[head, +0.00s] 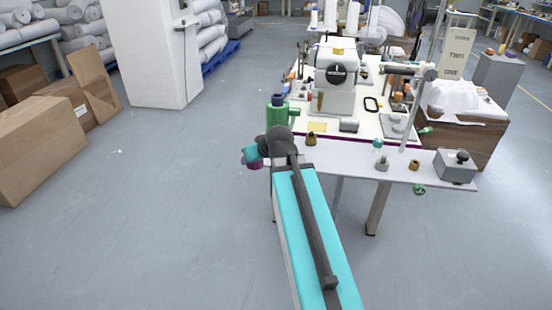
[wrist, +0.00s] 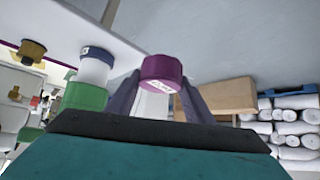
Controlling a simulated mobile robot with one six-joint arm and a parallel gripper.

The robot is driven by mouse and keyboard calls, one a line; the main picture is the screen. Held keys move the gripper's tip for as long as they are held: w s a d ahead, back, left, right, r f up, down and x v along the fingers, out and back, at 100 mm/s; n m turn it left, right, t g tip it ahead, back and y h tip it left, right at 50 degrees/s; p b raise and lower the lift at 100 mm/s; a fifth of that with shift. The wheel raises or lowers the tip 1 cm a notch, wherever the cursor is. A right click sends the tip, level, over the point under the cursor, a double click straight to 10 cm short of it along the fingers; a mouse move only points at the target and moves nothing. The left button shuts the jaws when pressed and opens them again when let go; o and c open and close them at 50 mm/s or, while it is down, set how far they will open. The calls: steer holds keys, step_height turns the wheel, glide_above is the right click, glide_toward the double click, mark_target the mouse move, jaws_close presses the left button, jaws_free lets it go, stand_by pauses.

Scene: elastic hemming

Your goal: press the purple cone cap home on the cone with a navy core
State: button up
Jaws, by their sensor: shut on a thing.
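The purple cone cap (wrist: 160,72) is held between the two fingers of my gripper (wrist: 158,95) in the wrist view. It bears a white label with writing too small to read. In the head view the cap (head: 254,164) shows as a small purple patch under my gripper (head: 253,156), off the left end of the table. A green cone-like piece with a dark navy top (head: 277,100) stands at the table's left end, behind my wrist. In the wrist view a green, white and navy piece (wrist: 95,72) is left of the cap, apart from it. I cannot tell whether it is the same piece.
The white table (head: 340,158) carries a sewing machine (head: 335,80), a brown-gold knob-like piece (head: 311,139), a grey piece (head: 382,164) and a grey box with a black knob (head: 456,165). Open floor (head: 160,220) lies left of my arm. Cardboard boxes (head: 45,140) stand far left.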

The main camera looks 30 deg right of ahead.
steer(key=w+a+r, duration=0.1)
steer(key=a, duration=0.7)
steer(key=w+a+r, duration=0.2)
steer(key=a, duration=0.7)
steer(key=shift+a, duration=0.15)
